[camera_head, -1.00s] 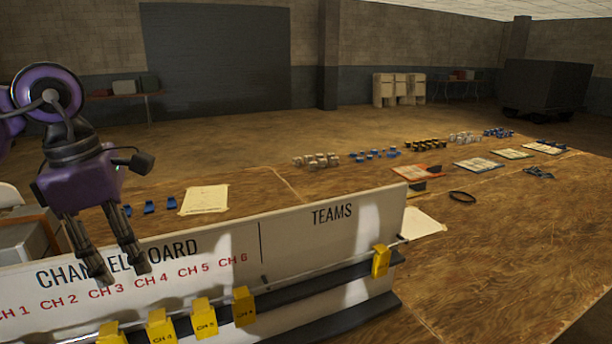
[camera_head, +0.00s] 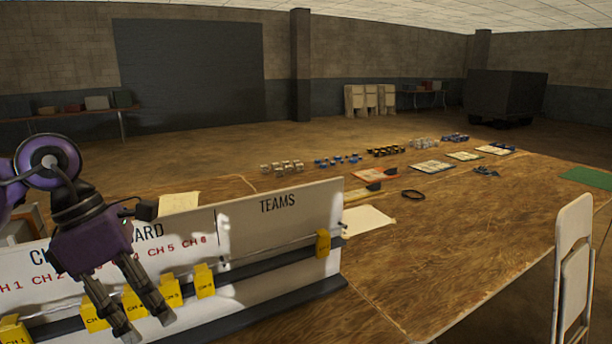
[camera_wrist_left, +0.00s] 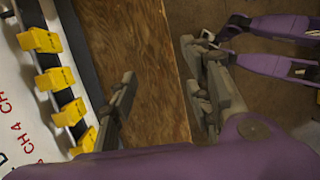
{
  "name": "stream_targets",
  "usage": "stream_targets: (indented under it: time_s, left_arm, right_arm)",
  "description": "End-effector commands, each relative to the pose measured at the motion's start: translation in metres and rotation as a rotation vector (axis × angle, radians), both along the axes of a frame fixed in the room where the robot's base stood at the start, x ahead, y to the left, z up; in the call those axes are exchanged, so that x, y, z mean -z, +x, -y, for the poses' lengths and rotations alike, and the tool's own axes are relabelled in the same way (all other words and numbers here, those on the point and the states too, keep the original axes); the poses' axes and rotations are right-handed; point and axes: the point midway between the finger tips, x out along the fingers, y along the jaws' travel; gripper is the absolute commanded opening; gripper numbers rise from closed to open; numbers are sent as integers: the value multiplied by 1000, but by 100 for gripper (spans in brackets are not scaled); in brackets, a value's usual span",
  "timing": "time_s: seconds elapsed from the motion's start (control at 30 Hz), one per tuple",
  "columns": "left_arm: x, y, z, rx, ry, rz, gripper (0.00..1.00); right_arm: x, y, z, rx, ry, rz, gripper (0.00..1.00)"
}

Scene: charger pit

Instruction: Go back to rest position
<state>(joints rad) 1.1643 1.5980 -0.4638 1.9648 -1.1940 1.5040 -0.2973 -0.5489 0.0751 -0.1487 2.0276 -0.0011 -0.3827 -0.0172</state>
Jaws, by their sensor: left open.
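My left gripper (camera_head: 140,318) comes in from the left in the head view, fingers pointing down in front of the white channel board (camera_head: 285,222). Its fingers are apart with nothing between them. In the left wrist view the open fingers (camera_wrist_left: 165,105) show, with the wooden table edge behind them. Yellow tags hang along the board's rail, including one under TEAMS (camera_head: 322,243) and several under the CH labels (camera_head: 204,281). My left gripper hides part of the board's lettering. My right gripper is not visible in the head view; purple links of mine show in the left wrist view.
The long wooden table (camera_head: 440,240) holds papers, a black ring (camera_head: 413,195) and rows of small parts behind the board. A white folding chair (camera_head: 573,265) stands at the right. The table's right front part is clear.

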Motion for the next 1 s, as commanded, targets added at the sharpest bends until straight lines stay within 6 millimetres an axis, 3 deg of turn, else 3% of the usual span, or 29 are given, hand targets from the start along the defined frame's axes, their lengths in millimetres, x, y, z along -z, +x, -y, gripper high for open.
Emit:
stream_targets:
  time_s: [0.13, 0.3, 0.4, 0.47, 0.57, 0.63, 0.73, 0.83, 0.93, 0.97, 1.0]
  left_arm:
    - [37, -16, 69, -39, -288, -129, 45]
    - [57, -37, 152, -231, -728, -337, 45]
    - [58, -39, 182, -434, -995, -478, 45]
    - [60, -36, 190, -583, -1143, -562, 45]
    - [72, -26, 186, -872, -1365, -698, 45]
    - [89, -21, 173, -1101, -1501, -791, 45]
    - [128, -24, 144, -1462, -1660, -916, 45]
    - [183, -45, 109, -1862, -1772, -1031, 45]
    - [241, -87, 79, -2253, -1824, -1126, 45]
    - [257, -102, 73, 2272, 1759, 1109, 45]
    - [277, -123, 67, 2236, 1634, 1057, 45]
  right_arm:
    - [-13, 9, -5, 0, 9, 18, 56]
    - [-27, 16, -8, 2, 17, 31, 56]
    - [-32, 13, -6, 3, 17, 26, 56]
    - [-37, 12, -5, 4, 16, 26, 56]
    - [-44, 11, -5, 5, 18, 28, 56]
    - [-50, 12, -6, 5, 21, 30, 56]
    - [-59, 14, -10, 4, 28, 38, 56]
    - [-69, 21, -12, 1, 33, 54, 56]
    - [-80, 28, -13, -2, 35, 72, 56]
    - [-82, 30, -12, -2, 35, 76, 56]
    - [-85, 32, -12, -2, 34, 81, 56]
